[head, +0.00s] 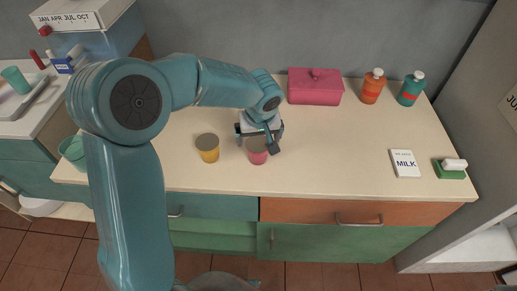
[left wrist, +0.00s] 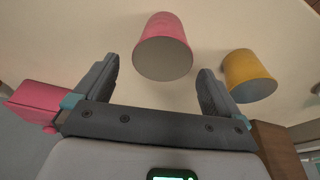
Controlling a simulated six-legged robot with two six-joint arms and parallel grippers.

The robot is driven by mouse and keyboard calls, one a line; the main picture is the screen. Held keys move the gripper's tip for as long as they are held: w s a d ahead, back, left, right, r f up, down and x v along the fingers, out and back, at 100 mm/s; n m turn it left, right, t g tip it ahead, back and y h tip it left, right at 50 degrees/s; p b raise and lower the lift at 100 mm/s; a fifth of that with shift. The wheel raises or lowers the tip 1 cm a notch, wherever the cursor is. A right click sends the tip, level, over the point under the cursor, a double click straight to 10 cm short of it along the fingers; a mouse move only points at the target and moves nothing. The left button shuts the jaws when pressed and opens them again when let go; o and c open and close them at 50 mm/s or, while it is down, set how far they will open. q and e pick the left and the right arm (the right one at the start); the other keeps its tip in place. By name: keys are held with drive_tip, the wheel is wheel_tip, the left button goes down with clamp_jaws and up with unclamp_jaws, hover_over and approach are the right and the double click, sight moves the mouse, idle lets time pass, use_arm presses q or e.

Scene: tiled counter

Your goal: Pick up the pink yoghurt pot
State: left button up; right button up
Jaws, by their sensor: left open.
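The pink yoghurt pot (head: 258,157) stands upright on the counter, left of the middle, with a grey-brown top. My left gripper (head: 258,140) is just above and behind it in the head view, partly covering it. In the left wrist view the pink pot (left wrist: 164,48) is ahead of the gap between the two fingers (left wrist: 156,80). The fingers are open and the gap between them is empty. My right gripper is not in view.
A yellow pot (head: 207,148) stands just left of the pink one. A pink lidded box (head: 315,86), an orange bottle (head: 373,86) and a green bottle (head: 411,89) stand at the back. A milk card (head: 405,163) and a green sponge holder (head: 451,173) lie right. The counter's middle is clear.

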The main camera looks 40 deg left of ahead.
sight(258, 144)
use_arm(q)
drive_tip(key=x, duration=0.3)
drive_tip(key=s+x, duration=0.1)
drive_tip(key=x, duration=0.1)
drive_tip(key=shift+w+d+f+p, duration=0.1)
drive_tip(key=shift+d+f+p, duration=0.15)
drive_tip(key=shift+p, duration=0.1)
drive_tip(key=shift+w+f, duration=0.15)
drive_tip(key=shift+f, duration=0.1)
drive_tip(key=c, duration=1.1)
